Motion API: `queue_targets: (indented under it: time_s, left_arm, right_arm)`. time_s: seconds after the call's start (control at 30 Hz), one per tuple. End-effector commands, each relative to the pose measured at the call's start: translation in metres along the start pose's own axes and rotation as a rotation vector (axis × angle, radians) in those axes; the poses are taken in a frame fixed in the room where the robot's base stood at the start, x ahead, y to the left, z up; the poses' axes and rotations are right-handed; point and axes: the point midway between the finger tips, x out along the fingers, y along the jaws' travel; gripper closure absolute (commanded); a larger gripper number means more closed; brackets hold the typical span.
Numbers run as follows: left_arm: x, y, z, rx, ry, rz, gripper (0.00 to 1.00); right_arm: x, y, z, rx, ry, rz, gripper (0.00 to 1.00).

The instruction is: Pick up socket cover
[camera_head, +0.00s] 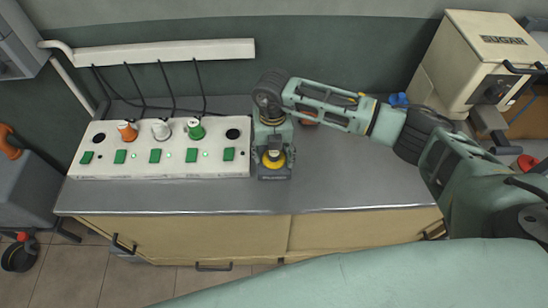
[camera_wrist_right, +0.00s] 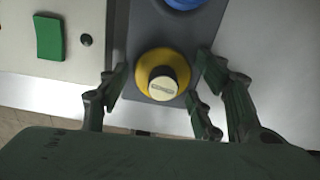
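A yellow round piece with a black knob and pale top, which looks like the socket cover (camera_head: 273,158), sits upright on a narrow dark grey holder (camera_head: 274,175) right of the socket panel. In the right wrist view the cover (camera_wrist_right: 150,60) lies between the fingers of my right gripper (camera_wrist_right: 160,88). These fingers are spread, with a small gap visible on each side of the cover. In the head view the right gripper (camera_head: 273,140) points down over the holder and hides its back part. My left gripper is not in view.
The white socket panel (camera_head: 215,165) holds orange (camera_head: 127,131), white (camera_head: 161,130) and green (camera_head: 196,129) plugs, plus two dark sockets. A blue piece (camera_wrist_right: 184,3) is behind the cover. A sugar machine (camera_head: 490,60) stands at right. The counter in front (camera_head: 360,185) is clear.

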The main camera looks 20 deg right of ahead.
Motion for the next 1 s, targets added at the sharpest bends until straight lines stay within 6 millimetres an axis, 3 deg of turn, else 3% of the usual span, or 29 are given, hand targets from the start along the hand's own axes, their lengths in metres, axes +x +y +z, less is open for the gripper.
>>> queue_targets:
  time_s: [0.37, 0.73, 1.0]
  left_arm:
    - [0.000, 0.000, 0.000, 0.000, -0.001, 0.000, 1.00]
    - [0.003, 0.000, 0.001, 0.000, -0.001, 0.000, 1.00]
    - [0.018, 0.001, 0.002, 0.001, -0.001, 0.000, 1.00]
  right_arm:
    - [-0.001, 0.000, 0.000, 0.001, 0.000, 0.000, 0.76]
    - [-0.007, 0.000, 0.001, 0.001, -0.002, 0.000, 0.76]
    - [-0.043, -0.005, -0.004, 0.000, -0.003, -0.001, 0.76]
